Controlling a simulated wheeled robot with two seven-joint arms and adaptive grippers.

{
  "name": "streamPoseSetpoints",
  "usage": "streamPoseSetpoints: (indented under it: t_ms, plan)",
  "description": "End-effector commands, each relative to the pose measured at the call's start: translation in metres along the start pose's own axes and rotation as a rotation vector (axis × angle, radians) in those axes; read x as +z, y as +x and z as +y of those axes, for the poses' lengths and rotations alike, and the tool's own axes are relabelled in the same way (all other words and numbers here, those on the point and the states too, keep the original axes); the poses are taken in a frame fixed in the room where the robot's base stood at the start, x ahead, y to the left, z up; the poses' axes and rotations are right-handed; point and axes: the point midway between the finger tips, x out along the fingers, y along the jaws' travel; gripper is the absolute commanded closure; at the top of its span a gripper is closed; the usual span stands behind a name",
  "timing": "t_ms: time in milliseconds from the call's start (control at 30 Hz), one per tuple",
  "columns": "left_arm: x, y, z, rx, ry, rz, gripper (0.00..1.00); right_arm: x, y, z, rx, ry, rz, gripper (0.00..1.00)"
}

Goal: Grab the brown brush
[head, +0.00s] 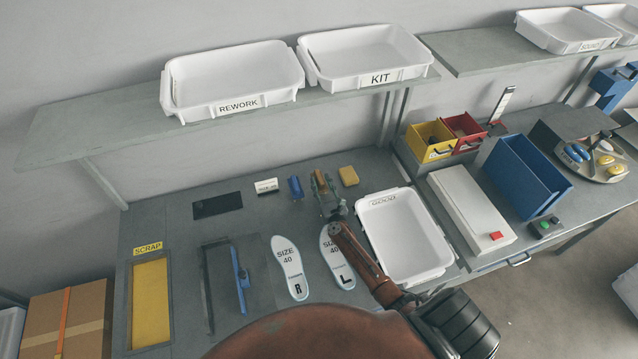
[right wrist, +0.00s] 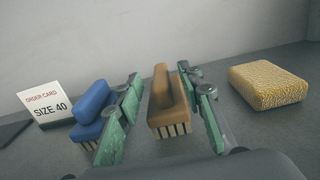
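The brown brush (right wrist: 160,104), a block with a raised handle and pale bristles, stands upright on the table in the right wrist view. In the head view the brown brush (head: 319,180) is small and partly hidden by my right gripper (head: 326,193). In the right wrist view my right gripper (right wrist: 161,82) is open, with one green finger on each side of the brush. A gap shows between the left finger and the brush; whether the right finger touches it I cannot tell. My left gripper is not in view.
A blue brush (right wrist: 93,108) stands close by on the left, and a yellow sponge (right wrist: 268,86) on the right. An order card (right wrist: 47,103) stands left of the blue brush. A white tray (head: 447,258) and two insoles (head: 289,267) lie nearer. A shelf (head: 120,133) overhangs the back.

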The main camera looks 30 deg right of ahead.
Motion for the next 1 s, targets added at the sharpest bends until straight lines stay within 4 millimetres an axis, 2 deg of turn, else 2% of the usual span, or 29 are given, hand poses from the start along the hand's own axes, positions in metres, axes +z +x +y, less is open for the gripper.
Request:
streamPoseSetpoints:
  t_ms: [100,367,867,1000]
  plan:
    - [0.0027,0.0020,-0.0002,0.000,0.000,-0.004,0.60,-0.0005,0.0115,-0.0004,0.000,-0.002,0.000,0.65]
    - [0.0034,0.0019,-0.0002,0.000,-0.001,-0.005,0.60,-0.0004,0.0135,-0.0005,0.000,0.000,0.001,0.65]
    - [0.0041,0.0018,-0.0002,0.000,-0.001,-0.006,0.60,-0.0003,0.0134,-0.0003,0.000,0.000,0.000,0.99]
    - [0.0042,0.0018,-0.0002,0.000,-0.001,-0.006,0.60,-0.0003,0.0134,-0.0003,0.000,0.000,0.000,1.00]
